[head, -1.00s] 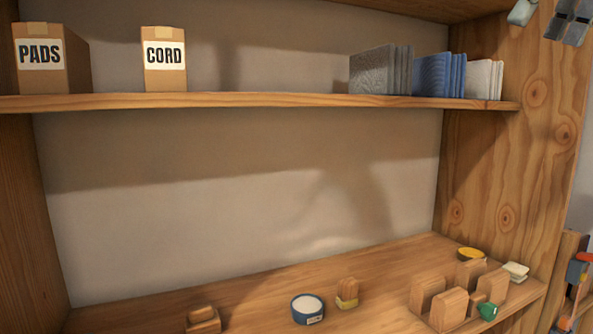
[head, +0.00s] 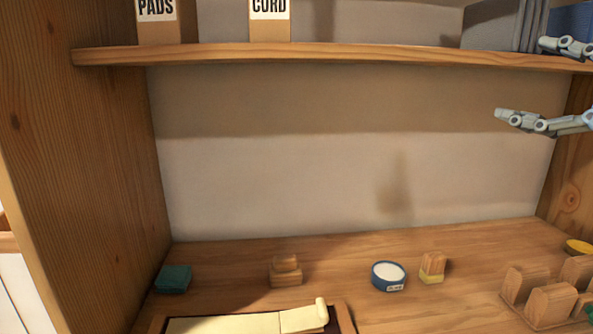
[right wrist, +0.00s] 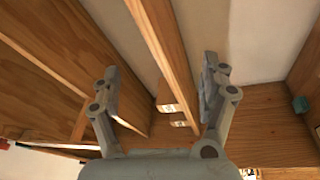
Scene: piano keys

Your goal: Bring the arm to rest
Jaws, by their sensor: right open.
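My right gripper (head: 522,82) enters from the right edge of the head view, its two grey fingers spread one above the other. My left gripper is not in view.
The upper shelf holds a PADS box (head: 160,25), a CORD box (head: 270,25) and grey panels (head: 490,25). Below stand a teal block (head: 174,279), wooden block (head: 286,270), blue bowl (head: 388,277), stamp-like block (head: 433,267) and wooden rack (head: 550,303). A paper-covered tray (head: 345,318) is in front.

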